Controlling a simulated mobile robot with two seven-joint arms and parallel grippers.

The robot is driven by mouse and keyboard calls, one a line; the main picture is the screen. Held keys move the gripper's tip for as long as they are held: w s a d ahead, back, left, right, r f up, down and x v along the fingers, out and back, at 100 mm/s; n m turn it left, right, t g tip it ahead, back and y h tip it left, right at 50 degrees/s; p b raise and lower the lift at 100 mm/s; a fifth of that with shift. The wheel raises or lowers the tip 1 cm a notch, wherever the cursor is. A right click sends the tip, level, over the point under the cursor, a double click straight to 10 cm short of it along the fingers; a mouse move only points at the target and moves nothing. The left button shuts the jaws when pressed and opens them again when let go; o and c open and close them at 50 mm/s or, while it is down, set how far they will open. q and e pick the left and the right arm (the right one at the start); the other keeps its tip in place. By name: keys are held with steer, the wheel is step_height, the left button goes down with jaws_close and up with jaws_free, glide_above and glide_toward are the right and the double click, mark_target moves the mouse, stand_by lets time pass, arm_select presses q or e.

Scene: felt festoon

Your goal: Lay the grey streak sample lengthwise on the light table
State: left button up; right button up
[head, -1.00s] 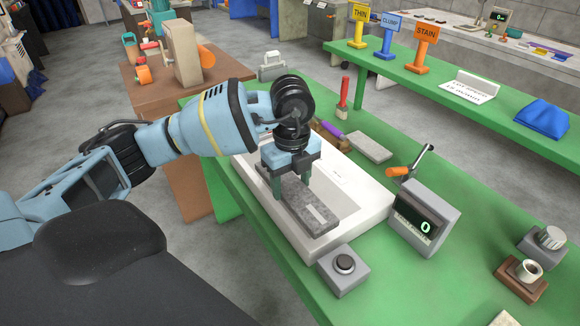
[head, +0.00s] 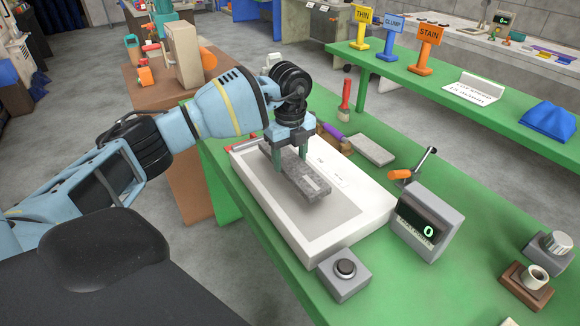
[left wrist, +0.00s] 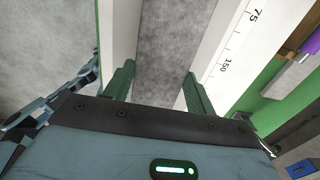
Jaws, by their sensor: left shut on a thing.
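The grey streak sample (head: 312,184) is a long speckled grey slab. My left gripper (head: 291,150) is shut on it across its width, near the far end, and its fingers point down. The sample is over the white light table (head: 370,193), with its long side roughly along the table's long side; it seems to hover just above the panel. In the left wrist view the sample (left wrist: 162,55) fills the gap between the green fingers, and the table's white rim (left wrist: 235,45) carries scale marks. My right gripper is not in view.
A grey button box (head: 344,272) and a display reading 0 (head: 428,222) stand by the table's near end and right side.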

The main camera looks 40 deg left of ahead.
mark_target(290, 162)
arm_select(q)
steer(key=shift+f, duration=1.55)
steer(key=shift+f, duration=0.15)
steer(key=o, duration=1)
steer(key=shift+c, duration=0.2)
step_height(290, 162, up, 12)
